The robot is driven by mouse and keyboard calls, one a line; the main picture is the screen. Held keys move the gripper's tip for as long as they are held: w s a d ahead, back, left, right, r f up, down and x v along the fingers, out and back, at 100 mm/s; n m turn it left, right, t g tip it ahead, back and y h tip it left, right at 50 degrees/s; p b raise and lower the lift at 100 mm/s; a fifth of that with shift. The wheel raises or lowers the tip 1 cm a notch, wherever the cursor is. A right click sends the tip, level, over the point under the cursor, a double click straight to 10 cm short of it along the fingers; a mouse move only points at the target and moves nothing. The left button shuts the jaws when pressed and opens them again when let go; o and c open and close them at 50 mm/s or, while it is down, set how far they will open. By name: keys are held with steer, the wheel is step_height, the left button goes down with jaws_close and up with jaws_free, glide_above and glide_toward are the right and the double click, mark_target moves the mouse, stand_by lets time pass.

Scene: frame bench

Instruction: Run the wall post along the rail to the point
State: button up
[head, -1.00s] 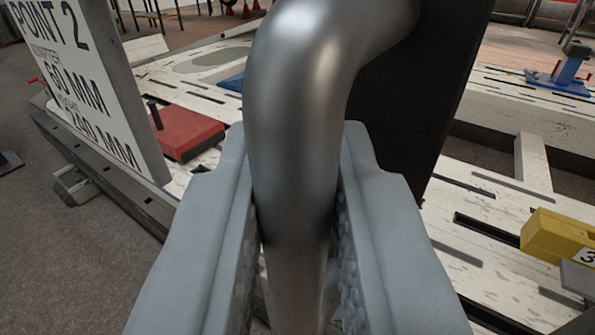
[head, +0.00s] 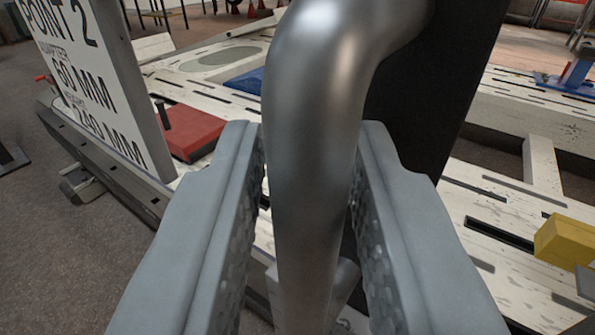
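A thick bent steel bar (head: 312,130) rises through the middle of the view and curves to the upper right, in front of a dark upright panel (head: 425,90). It seems to be the wall post's handle; the join is hidden. My gripper (head: 308,150) has one finger on each side of the bar's straight part. The fingers stand apart, with narrow gaps between their ribbed pads and the bar. The grey, slotted rail (head: 110,178) runs along the left side of the bench. A white sign (head: 95,75) reading "POINT 2", "60 MM" and "240 MM" stands at upper left.
A red block (head: 190,130) with a dark pin lies on the white slotted bench frame (head: 500,200). A yellow block (head: 566,240) is at the right, and a blue clamp-like piece (head: 578,72) at upper right. Open floor (head: 60,260) lies at lower left.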

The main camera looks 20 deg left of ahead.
steer(key=shift+s, duration=0.1)
stand_by(0.3)
steer(key=v, duration=1.7)
steer(key=shift+s, duration=0.1)
steer(key=s+d+r, duration=0.4)
steer(key=d+r, duration=0.3)
steer(key=d, duration=0.2)
steer(key=s+d+r, duration=0.5)
steer(key=d+r, duration=0.1)
steer(key=d, duration=0.4)
steer(key=s+d+r, duration=0.4)
steer(key=d+r, duration=0.3)
steer(key=d, duration=0.2)
steer(key=s+d+m+h, duration=0.1)
steer(key=s+d+h, duration=0.1)
steer(key=s+d, duration=0.8)
steer(key=s+d+m+h, duration=0.1)
steer(key=s+d+h, duration=0.1)
steer(key=s+d, duration=0.8)
steer(key=s, duration=0.9)
steer(key=shift+d+m, duration=0.3)
steer(key=shift+d, duration=0.1)
